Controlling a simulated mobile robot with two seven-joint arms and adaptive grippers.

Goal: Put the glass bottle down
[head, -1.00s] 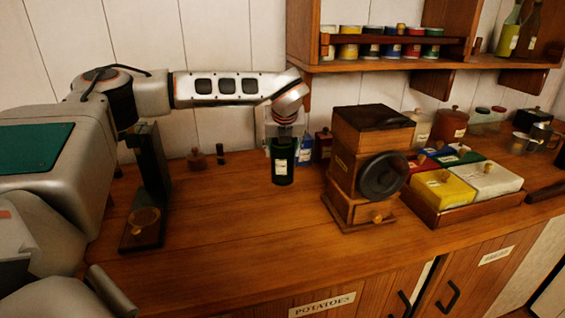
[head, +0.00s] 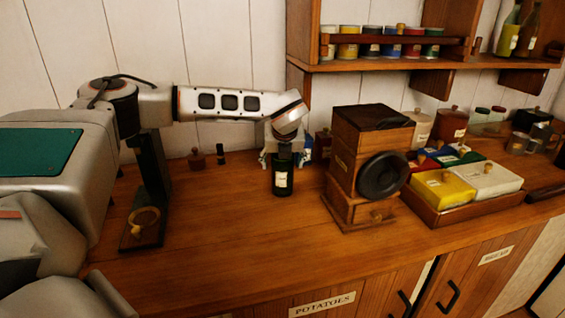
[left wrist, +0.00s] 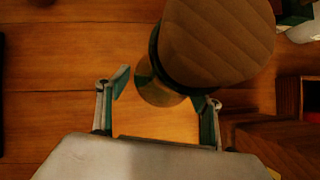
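The glass bottle (head: 283,181) is dark with a pale label. It stands upright on the wooden counter, left of the coffee grinder; its top is hidden by my left gripper in the head view. In the left wrist view a broad brown stopper (left wrist: 220,40) looms close, with the glass (left wrist: 155,84) below it. My left gripper (head: 283,160) is over the bottle's upper part, with its fingers spread on either side. In the left wrist view a clear gap shows between the left finger and the glass; contact at the other finger is hard to tell. My right gripper is not in view.
The wooden coffee grinder (head: 372,150) stands close on the right. A tray (head: 455,214) of coloured boxes lies beyond it. A dark stand (head: 152,190) is at the left, with small items (head: 197,160) near the wall. The front counter is clear.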

